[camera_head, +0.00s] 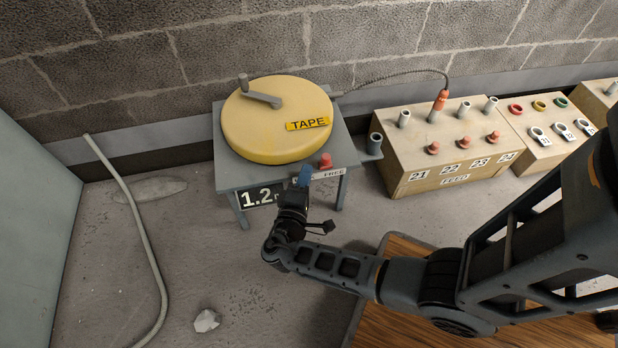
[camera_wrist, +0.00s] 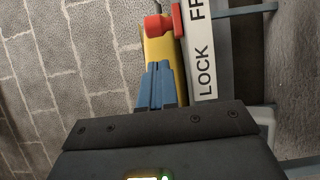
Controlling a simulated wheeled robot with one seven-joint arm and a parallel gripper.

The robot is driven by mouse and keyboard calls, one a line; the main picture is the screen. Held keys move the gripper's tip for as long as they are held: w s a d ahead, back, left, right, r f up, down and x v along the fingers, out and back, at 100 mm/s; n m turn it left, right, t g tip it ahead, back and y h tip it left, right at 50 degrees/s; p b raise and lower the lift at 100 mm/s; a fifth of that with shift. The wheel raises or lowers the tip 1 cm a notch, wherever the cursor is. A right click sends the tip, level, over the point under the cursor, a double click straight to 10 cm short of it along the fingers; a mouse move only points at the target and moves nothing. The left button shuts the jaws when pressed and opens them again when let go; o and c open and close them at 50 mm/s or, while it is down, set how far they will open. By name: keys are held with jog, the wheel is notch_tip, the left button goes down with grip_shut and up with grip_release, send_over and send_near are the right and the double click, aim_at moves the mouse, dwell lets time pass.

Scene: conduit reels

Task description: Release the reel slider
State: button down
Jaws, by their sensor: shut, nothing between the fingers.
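The yellow tape reel (camera_head: 275,125) lies flat on a grey stand, with a crank on top; its edge shows in the wrist view (camera_wrist: 163,50). The red slider knob (camera_head: 326,160) stands at the stand's front edge, and in the wrist view (camera_wrist: 162,24) it is beside a white LOCK/FREE strip (camera_wrist: 203,80). The knob appears level with the start of the word FREE. My gripper (camera_head: 305,174) has its blue fingers (camera_wrist: 157,84) shut and empty. They are on the LOCK side of the knob, with a small visible gap. My gripper hides LOCK in the head view.
A wooden feed box (camera_head: 450,150) with numbered tubes and red knobs stands to the right, and a smaller box with coloured rings (camera_head: 545,130) beyond it. A cable (camera_head: 405,73) runs from the reel to the box. A pale conduit (camera_head: 137,215) lies left.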

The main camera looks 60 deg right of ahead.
jog(key=s+a+p, duration=0.1)
jog(key=a, duration=0.9)
jog(key=shift+s+a, duration=0.15)
jog(key=shift+s, duration=0.15)
